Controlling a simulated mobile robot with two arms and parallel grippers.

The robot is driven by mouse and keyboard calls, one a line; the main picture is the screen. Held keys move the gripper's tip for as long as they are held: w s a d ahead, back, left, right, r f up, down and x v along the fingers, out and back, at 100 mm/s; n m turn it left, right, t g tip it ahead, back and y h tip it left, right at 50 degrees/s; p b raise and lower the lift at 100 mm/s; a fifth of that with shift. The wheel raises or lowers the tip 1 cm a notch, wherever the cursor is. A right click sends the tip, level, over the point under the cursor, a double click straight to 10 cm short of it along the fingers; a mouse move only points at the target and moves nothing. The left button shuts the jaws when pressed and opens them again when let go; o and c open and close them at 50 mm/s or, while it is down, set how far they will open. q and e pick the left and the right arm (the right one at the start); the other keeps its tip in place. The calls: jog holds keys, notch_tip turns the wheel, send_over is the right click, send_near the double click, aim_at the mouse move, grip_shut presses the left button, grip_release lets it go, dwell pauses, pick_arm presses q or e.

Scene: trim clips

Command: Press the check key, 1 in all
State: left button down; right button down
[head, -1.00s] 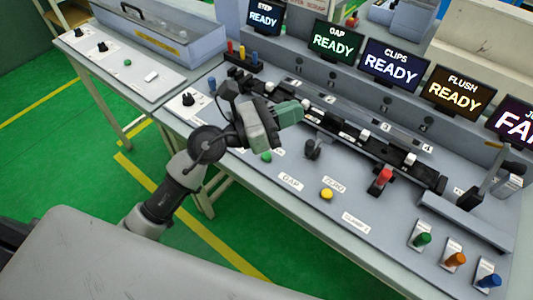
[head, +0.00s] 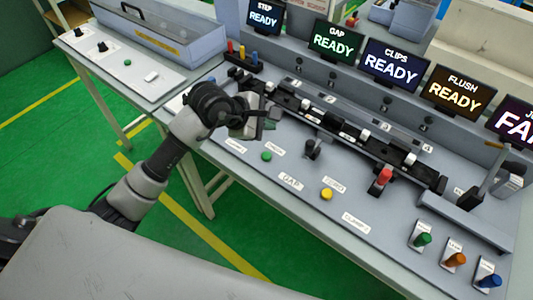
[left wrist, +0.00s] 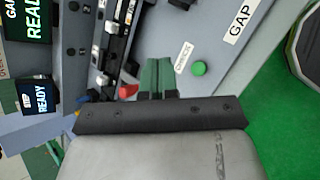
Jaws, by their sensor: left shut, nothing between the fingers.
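The check key is a round green button (head: 266,157) on the grey bench panel, with a small white label (head: 275,146) beside it. In the left wrist view the green button (left wrist: 199,68) stands clear to the right of the fingers, next to its CHECK label (left wrist: 184,57). My left gripper (head: 270,117) is over the panel, behind the green button in the head view and apart from it. Its green fingers (left wrist: 158,74) are shut with nothing between them. My right gripper is not in view.
A black clip rail (head: 345,130) runs behind the button. A black knob (head: 312,149), a yellow button (head: 327,194) and a red-topped lever (head: 384,177) stand to the right. The screens include a READY one (head: 391,66). The panel around the green button is clear.

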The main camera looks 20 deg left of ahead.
pick_arm(q)
jog(key=b, duration=0.5)
send_over(266, 156)
notch_tip(266, 156, down, 8)
jog(key=shift+d+r, duration=0.1)
jog(key=shift+r, duration=0.05)
jog(key=shift+f+b, duration=0.5)
jog(key=shift+f, duration=0.1)
dwell(1.2)
jog(key=shift+f+b, duration=0.35)
jog(key=shift+b, duration=0.1)
jog(key=shift+f+b, duration=0.5)
dwell(0.6)
jog(key=shift+r, duration=0.1)
jog(key=shift+r+p, duration=0.55)
jog(key=shift+r, duration=0.25)
